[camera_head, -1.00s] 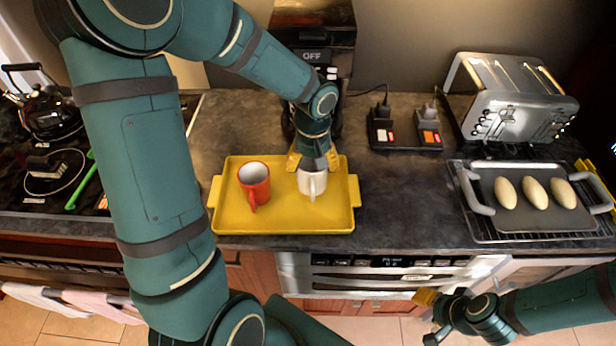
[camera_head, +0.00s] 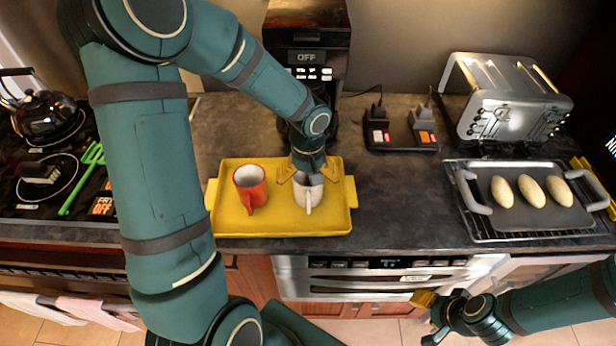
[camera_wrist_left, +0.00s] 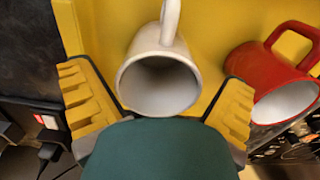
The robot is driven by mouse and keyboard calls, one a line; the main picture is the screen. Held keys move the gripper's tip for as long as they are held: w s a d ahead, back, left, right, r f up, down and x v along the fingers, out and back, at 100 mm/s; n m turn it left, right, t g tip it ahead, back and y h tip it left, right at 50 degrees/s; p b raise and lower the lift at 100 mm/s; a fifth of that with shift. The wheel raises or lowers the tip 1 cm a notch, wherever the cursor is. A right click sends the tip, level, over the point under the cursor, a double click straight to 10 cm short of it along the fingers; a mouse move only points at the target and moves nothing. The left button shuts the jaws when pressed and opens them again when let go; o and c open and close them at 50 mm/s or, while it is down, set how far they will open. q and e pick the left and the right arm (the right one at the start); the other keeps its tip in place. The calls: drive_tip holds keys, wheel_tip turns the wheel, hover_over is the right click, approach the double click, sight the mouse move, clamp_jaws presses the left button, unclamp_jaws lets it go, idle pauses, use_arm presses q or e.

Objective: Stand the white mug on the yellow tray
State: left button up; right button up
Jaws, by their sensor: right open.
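The white mug (camera_head: 309,194) stands upright on the yellow tray (camera_head: 280,227), right of the red mug (camera_head: 250,188), with its handle toward the front. In the left wrist view the white mug (camera_wrist_left: 158,82) sits between the spread yellow fingers, with gaps on both sides. My left gripper (camera_head: 309,175) is open, right behind and over the mug's rim, and holds nothing. The red mug (camera_wrist_left: 283,85) is beside the right finger in that view. My right gripper (camera_head: 430,317) is open and empty, low in front of the counter.
A coffee maker (camera_head: 308,60) stands close behind the left gripper. To the right are a charger block (camera_head: 401,135), a toaster (camera_head: 510,100) and a rack tray with rolls (camera_head: 530,215). A stove with a kettle (camera_head: 45,115) is at the left. Counter right of the yellow tray is clear.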

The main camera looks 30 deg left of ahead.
use_arm(q)
drive_tip(key=shift+r, duration=0.25)
wheel_tip(320, 180, up, 12)
drive_tip(key=p, duration=0.1)
drive_tip(key=shift+f, duration=0.15)
idle(0.6)
